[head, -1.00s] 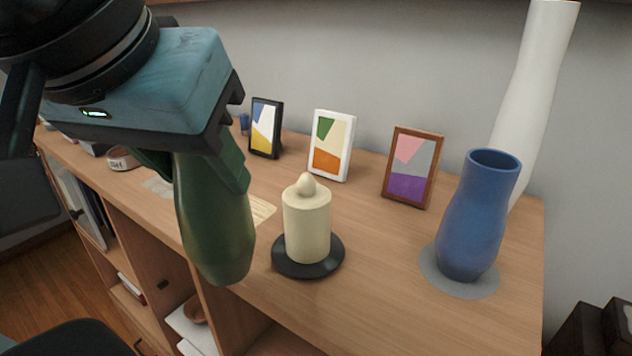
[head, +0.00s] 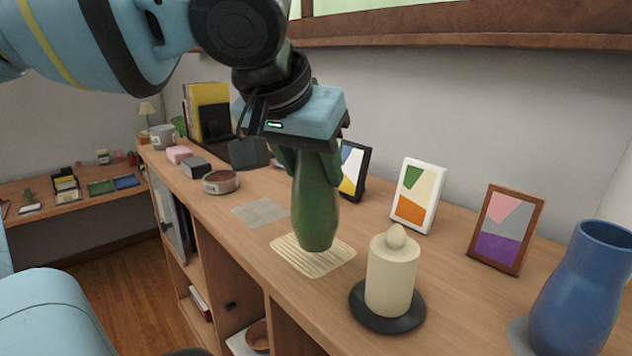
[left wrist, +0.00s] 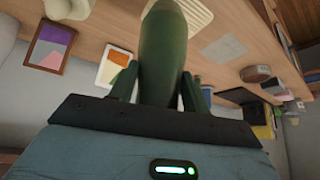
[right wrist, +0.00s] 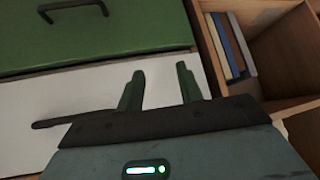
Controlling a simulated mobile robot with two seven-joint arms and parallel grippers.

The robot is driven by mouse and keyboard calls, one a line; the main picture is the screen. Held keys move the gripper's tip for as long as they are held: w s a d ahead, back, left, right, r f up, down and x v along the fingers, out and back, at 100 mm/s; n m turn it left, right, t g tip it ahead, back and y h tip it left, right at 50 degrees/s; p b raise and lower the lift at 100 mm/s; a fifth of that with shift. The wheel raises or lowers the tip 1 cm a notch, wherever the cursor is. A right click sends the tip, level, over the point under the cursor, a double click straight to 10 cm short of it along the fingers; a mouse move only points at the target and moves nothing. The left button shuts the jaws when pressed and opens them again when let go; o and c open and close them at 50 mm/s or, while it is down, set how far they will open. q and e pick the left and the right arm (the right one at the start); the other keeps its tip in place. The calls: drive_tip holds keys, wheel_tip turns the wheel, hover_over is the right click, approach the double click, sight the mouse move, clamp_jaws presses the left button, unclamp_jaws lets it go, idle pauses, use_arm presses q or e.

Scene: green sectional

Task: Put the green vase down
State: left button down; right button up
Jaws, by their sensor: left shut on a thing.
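The green vase (head: 316,212) is upright in my left gripper (head: 311,160), which is shut on its upper part. Its base is over the striped cream mat (head: 290,258) on the wooden cabinet top; I cannot tell whether it touches. In the left wrist view the vase (left wrist: 164,50) runs out between the fingers, with part of the mat (left wrist: 196,10) beyond it. My right gripper (right wrist: 160,75) is open and empty in the right wrist view, before a green drawer front and a white panel.
A cream candle (head: 390,278) on a black dish stands close to the right of the mat. Picture frames (head: 413,195) stand behind. A blue vase (head: 582,290) is at the right. A grey mat (head: 259,212) and a round bowl (head: 221,182) lie to the left.

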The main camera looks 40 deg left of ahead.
sight(312, 183)
use_arm(q)
drive_tip(key=shift+w+a, duration=0.65)
drive_tip(key=shift+w, duration=0.15)
drive_tip(key=f, duration=0.3)
drive_tip(key=shift+w+a, duration=0.25)
drive_tip(key=shift+f, duration=0.3)
use_arm(e)
drive_tip(key=shift+w+a+r, duration=0.1)
drive_tip(key=shift+w, duration=0.05)
use_arm(q)
drive_tip(key=c, duration=0.7)
unclamp_jaws()
drive_tip(key=shift+s+f, duration=0.1)
drive_tip(key=shift+o, duration=0.2)
drive_tip(key=p+v, duration=0.1)
drive_tip(key=v, duration=1)
drive_tip(key=shift+s+d+r, duration=0.1)
drive_tip(key=shift+s+r, duration=0.1)
drive_tip(key=shift+r, duration=0.35)
use_arm(e)
drive_tip(key=shift+w+r, duration=0.7)
drive_tip(key=shift+r, duration=0.3)
